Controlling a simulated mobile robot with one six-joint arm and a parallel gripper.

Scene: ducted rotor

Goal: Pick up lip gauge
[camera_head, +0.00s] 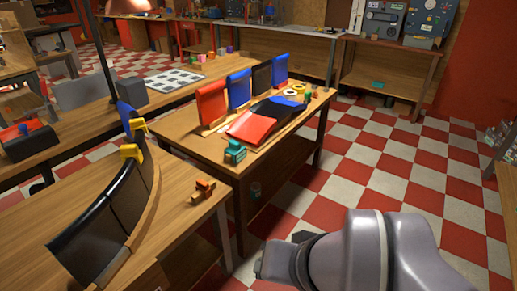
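No part is clearly marked as the lip gauge, and I cannot tell for sure which one it is. A small orange and dark block-like piece (203,191) lies on the near wooden table, close to its right edge. A small teal piece (235,152) sits at the front edge of the middle table. Both are small in this view and stand apart from my arm. My grey arm fills the lower right, over the checkered floor. My gripper's fingers do not show.
The near table (185,250) bears a curved dark panel (112,215) with yellow clamps. The middle table (190,130) holds upright red, blue and black panels and a red and blue curved part (252,126). Red and white floor (375,180) is open to the right.

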